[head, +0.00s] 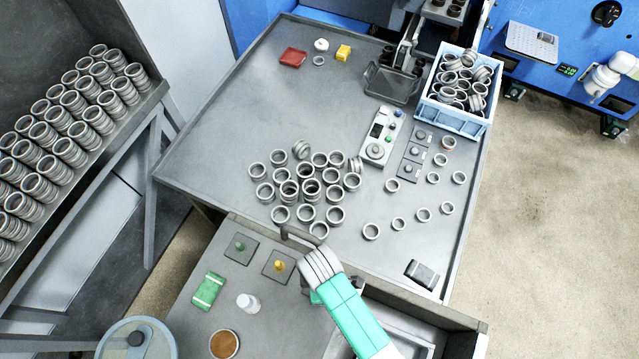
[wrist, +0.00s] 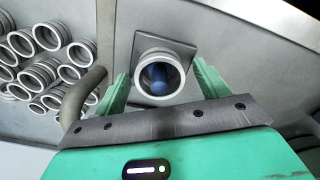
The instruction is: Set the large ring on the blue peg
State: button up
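The large ring (wrist: 158,58), a grey metal ring, shows in the wrist view over a dark square base plate (wrist: 178,46). The blue peg (wrist: 158,79) shows inside its opening, so the ring appears to be around the peg. I cannot tell whether it sits fully down on the plate. My gripper (wrist: 161,70) has its two green fingers spread, one on each side of the ring, with a narrow gap on both sides. In the head view my gripper (head: 315,297) is low over the front table, and my arm hides the blue peg and the ring.
A green peg (head: 240,246) and a yellow peg (head: 279,265) stand on plates to the left. A curved handle (wrist: 82,98) is close to my left finger. Several loose rings (head: 305,187) lie on the grey table. A white bottle (head: 248,303) and green block (head: 208,291) stand nearby.

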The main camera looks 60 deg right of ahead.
notch_tip(320, 180, up, 12)
jog(key=p, duration=0.1)
jog(key=shift+r, duration=0.15)
dwell(0.3)
